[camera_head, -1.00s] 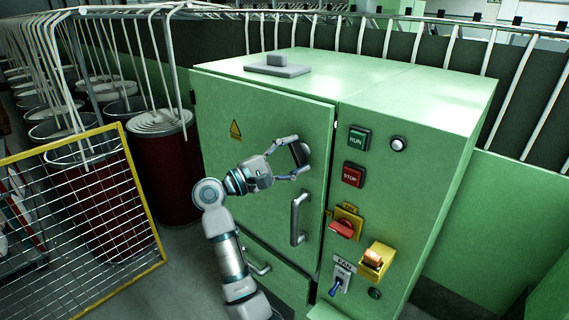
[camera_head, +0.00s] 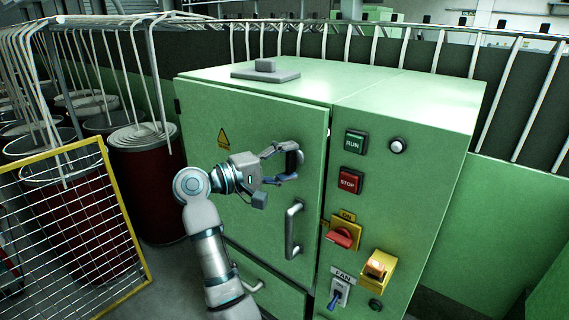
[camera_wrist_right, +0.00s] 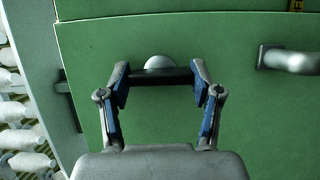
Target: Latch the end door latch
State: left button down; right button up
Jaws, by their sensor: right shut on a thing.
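The green cabinet's end door (camera_head: 262,118) has a dark latch bar (camera_head: 292,158) near its right edge. My right gripper (camera_head: 289,164) is at this latch, above the door's grey pull handle (camera_head: 292,230). In the right wrist view, the dark latch bar (camera_wrist_right: 160,76) spans between the two fingertips of my right gripper (camera_wrist_right: 160,78), which are shut on its ends. A round silver hub (camera_wrist_right: 158,62) shows behind the bar. The door looks flush or nearly so with the cabinet; I cannot tell whether the latch is engaged. My left gripper is out of view.
Right of the door is a control panel with a green RUN button (camera_head: 356,142), a red STOP button (camera_head: 350,180), a red rotary switch (camera_head: 341,237) and a FAN switch (camera_head: 338,292). A yellow-framed mesh panel (camera_head: 127,216) and red drums (camera_head: 147,185) stand at left.

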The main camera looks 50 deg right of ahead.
jog(key=shift+f, duration=0.3)
jog(key=o, duration=1.7)
jog(key=shift+r, duration=0.1)
jog(key=shift+a+r, duration=0.1)
jog(key=shift+a, duration=0.05)
jog(key=v, duration=1.2)
jog(key=shift+w, duration=0.1)
